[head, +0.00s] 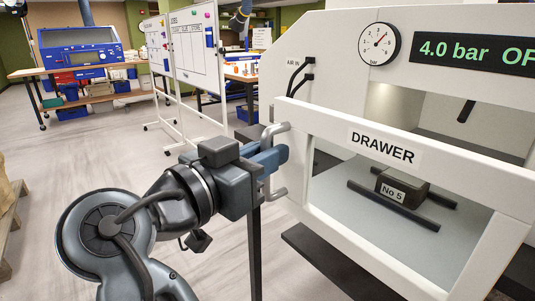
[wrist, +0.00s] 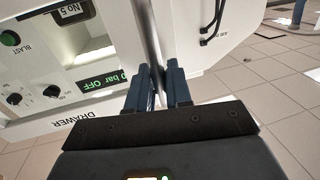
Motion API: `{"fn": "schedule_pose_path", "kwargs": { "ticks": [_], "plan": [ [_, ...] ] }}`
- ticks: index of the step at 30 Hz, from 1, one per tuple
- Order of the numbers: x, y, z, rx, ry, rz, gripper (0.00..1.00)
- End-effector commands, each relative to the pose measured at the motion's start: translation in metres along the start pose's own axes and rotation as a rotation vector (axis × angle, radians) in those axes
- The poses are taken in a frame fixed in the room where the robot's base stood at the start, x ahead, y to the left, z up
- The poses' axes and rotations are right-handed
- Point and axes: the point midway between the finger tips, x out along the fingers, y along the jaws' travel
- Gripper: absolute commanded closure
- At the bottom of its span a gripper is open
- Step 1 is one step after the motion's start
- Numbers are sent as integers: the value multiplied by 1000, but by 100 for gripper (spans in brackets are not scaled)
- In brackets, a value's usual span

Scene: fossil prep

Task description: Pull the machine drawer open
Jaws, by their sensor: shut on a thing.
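The machine drawer has a white framed front (head: 330,122) with a "DRAWER" label, on the right in the head view. Its grey bar handle (head: 279,193) is at the left edge of that front. My gripper (head: 272,160) is shut on the handle, its blue fingers on the middle of the bar. In the wrist view the handle (wrist: 148,35) runs up between the two fingertips (wrist: 161,72). The fingers hide part of the handle. I cannot tell from these views how far the drawer stands out.
A dark block marked "No 5" (head: 402,188) rests on two dark rails behind the drawer front. The machine (head: 325,45) carries a gauge (head: 379,44) and a green display (head: 470,50). A whiteboard (head: 195,45) and a blue machine (head: 80,52) stand behind. Open floor (head: 60,140) lies to the left.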

Motion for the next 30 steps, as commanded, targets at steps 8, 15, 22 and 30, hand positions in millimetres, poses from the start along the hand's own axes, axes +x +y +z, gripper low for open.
{"fn": "schedule_pose_path", "kwargs": {
  "ticks": [8, 15, 22, 30],
  "plan": [
    [0, 0, 0, 0, 0, 0, 66],
    [-4, 0, 0, 0, 0, -1, 66],
    [-38, -1, 1, 0, 1, -4, 66],
    [-72, 0, 1, 0, 0, -1, 66]
  ]
}}
